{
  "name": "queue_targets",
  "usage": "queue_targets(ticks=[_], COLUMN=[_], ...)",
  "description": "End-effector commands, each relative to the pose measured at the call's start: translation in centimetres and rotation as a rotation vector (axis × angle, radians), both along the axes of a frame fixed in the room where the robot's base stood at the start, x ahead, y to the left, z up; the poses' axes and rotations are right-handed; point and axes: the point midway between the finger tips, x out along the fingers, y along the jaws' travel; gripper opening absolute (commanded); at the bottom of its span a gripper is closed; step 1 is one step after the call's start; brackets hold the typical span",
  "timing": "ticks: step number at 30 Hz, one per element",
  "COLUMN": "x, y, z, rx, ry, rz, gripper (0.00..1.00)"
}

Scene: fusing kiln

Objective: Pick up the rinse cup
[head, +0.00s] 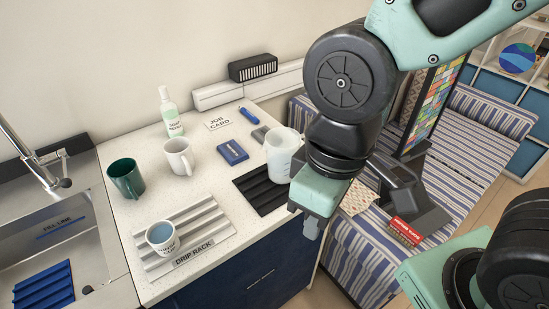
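A small white cup (162,238) with a pale blue inside and small dark lettering on its side stands upright on the ribbed grey drip rack (208,219), near the counter's front. It looks like the rinse cup, though the print is too small to read surely. My gripper (312,228) points down to the right of the counter's front edge, well right of the cup and apart from it. Its fingers are small and partly hidden by its own body, so I cannot see a gap between them. Nothing shows held in it.
A green mug (126,178), a white mug (179,157) and a bottle (170,112) stand behind the cup. A white jug (282,153) stands by a black ribbed mat (257,190). A sink (60,235) lies left; a striped sofa (460,150) lies right.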

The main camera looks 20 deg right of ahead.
Motion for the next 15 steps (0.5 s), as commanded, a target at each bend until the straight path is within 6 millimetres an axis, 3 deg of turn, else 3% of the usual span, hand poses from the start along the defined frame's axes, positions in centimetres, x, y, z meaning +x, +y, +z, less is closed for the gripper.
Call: queue_targets(ticks=[1, 5, 6, 11, 15], x=[0.0, 0.0, 0.0, 1.4, 4.3], y=[0.0, 0.0, 0.0, 0.2, 0.9], z=[0.0, 0.0, 0.0, -1.3, -4.6], rx=[0.0, 0.0, 0.0, 0.008, 0.052], ry=[0.0, 0.0, 0.0, -0.009, -0.029], rz=[0.0, 0.0, -0.001, -0.07, -0.238], gripper=[0.33, 0.7, 0.73, 0.73, 0.73])
